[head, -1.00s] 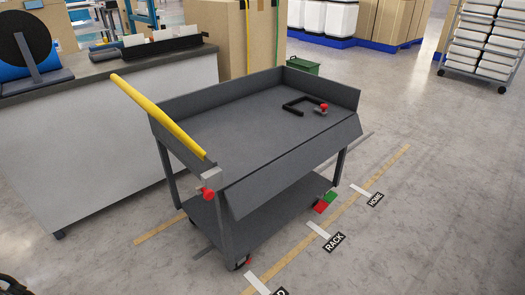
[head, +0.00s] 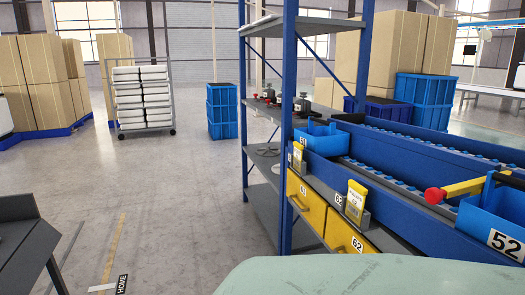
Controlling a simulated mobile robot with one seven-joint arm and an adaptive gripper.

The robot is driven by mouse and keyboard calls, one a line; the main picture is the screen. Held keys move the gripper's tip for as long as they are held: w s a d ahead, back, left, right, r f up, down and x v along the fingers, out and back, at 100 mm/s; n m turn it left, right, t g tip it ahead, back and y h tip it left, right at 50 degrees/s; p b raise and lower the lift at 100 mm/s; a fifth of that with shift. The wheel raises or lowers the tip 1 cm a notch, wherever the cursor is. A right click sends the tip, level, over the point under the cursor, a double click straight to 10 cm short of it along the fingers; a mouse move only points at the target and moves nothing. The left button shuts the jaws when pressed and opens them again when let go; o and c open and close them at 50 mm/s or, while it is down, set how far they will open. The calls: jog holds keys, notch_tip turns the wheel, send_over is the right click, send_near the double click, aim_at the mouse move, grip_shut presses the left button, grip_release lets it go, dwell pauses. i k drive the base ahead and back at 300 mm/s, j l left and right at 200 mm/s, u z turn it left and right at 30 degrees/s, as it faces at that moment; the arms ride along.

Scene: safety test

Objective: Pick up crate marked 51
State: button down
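A blue crate with a white label reading 52 (head: 483,226) sits at the right edge on a blue roller rack (head: 410,155), partly cut off by the frame. My gripper is not in view.
A yellow bar with a red end (head: 462,188) reaches across the rack beside crate 52. Yellow drawers (head: 347,238) are below the rollers. Grey shelves (head: 265,152) adjoin at left. A dark cart (head: 25,245) is lower left. The floor between is clear.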

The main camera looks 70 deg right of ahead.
aim_at(325, 141)
jog(key=z, duration=2.6)
jog(key=i+j, duration=0.15)
jog(key=i, duration=0.05)
